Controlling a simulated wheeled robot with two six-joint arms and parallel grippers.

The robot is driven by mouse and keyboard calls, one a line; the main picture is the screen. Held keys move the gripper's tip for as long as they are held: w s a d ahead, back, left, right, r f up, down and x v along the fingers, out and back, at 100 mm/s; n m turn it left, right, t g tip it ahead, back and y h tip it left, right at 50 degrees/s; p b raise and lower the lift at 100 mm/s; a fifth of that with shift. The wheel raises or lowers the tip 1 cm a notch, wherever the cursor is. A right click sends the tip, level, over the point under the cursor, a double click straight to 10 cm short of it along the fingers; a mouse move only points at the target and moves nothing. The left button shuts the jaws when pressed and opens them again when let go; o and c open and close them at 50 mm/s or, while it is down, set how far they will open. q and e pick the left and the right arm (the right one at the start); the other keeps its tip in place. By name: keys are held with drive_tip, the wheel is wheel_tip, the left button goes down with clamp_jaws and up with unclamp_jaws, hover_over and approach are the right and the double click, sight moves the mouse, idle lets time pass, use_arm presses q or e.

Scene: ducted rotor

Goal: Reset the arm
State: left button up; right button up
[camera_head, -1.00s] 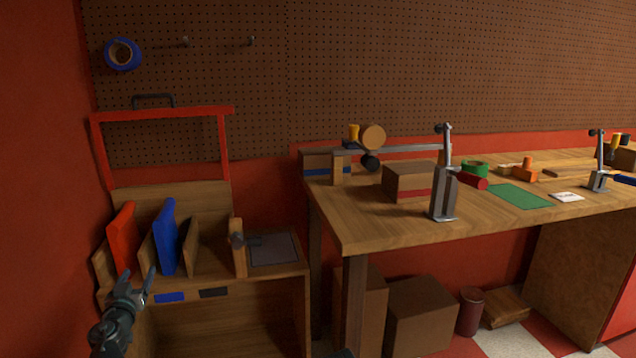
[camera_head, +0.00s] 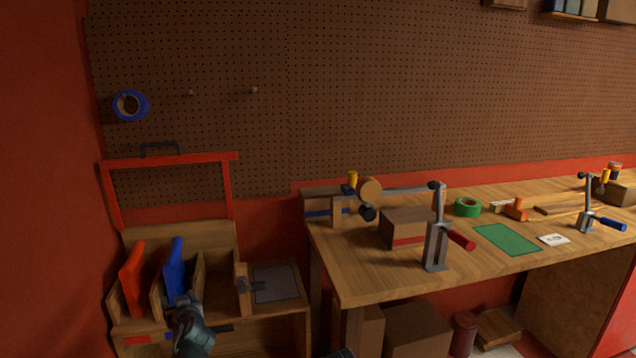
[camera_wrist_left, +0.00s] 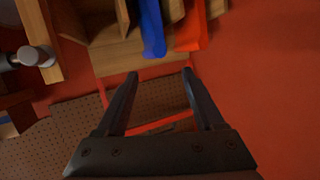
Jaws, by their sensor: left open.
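My left gripper (camera_head: 184,302) is at the lower left of the head view, in front of the wooden rack (camera_head: 222,312) and overlapping the lower part of the blue board (camera_head: 175,268). In the left wrist view its two fingers (camera_wrist_left: 160,80) are spread apart with nothing between them. The blue board (camera_wrist_left: 152,28) and the red board (camera_wrist_left: 190,30) show beyond the fingertips there. The red board (camera_head: 132,280) stands in the rack left of the blue one. My right gripper is not clearly seen.
A wooden workbench (camera_head: 345,285) stands to the right, with a clamp (camera_head: 437,240), a brown box (camera_head: 402,228) and a green mat (camera_head: 507,239) on it. A red frame (camera_head: 170,158) rises behind the rack. Blue tape (camera_head: 130,105) hangs on the pegboard.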

use_arm(q)
drive_tip(key=s+d+r+m+g+h+p, duration=0.3)
drive_tip(key=s+d+g+p, duration=0.3)
drive_tip(key=s+d+p, duration=0.3)
drive_tip(key=s+d+r+m+g+h+p, duration=0.3)
drive_tip(key=s+d+m+g+p, duration=0.3)
drive_tip(key=s+d+p, duration=0.4)
drive_tip(key=s+d+h, duration=0.1)
drive_tip(key=s+d, duration=0.5)
drive_tip(key=d, duration=0.5)
drive_tip(key=shift+d, duration=0.25)
use_arm(e)
wheel_tip(320, 180, up, 22)
